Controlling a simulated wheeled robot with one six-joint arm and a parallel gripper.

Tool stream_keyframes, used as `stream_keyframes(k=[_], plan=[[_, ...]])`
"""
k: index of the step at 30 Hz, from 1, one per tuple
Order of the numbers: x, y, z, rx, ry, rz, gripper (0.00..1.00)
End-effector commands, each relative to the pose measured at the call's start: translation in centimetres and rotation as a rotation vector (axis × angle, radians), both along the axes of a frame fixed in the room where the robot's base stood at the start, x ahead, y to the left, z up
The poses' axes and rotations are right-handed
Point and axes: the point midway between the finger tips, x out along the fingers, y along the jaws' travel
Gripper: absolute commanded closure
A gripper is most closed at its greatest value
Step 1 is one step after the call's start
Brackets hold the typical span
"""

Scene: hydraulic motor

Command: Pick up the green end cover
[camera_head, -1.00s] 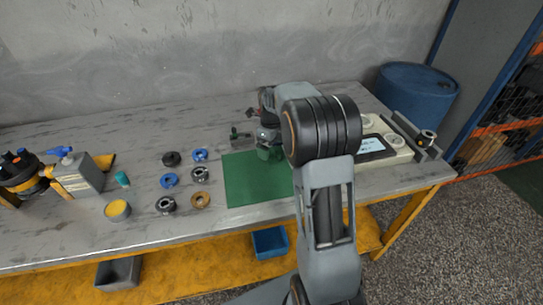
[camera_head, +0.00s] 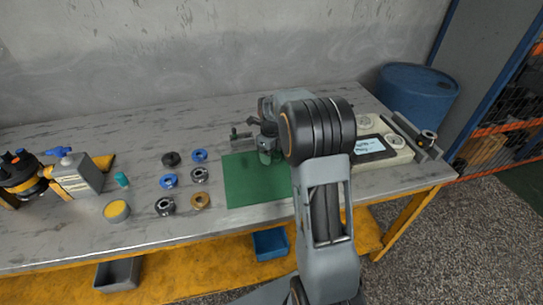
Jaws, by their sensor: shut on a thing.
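My gripper (camera_head: 267,145) is beyond my arm's large dark joint, over the back part of the green mat (camera_head: 255,187). It points down and is shut on the green end cover (camera_head: 265,157), a small dark green piece at its fingertips. The cover is small and partly hidden by the gripper and wrist. I cannot tell whether it touches the mat or hangs just above it.
A small dark green part (camera_head: 236,136) lies just left of my gripper. Several black, blue and brass-coloured rings (camera_head: 200,201) lie left of the mat. A blue barrel (camera_head: 418,92) is beyond the table.

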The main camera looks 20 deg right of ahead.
Motion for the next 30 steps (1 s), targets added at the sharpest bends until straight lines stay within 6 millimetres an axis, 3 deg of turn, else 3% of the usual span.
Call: stream_keyframes(k=[7, 17, 25, 30], plan=[[0.0, 0.0, 0.1, 0.0, -0.001, 0.0, 0.65], [0.1, 0.0, 0.5, -0.001, -0.003, 0.0, 0.65], [-0.1, 0.0, 3.7, -0.001, -0.006, 0.0, 0.65], [-2.8, -0.1, 6.7, -0.002, -0.007, -0.002, 0.65]])
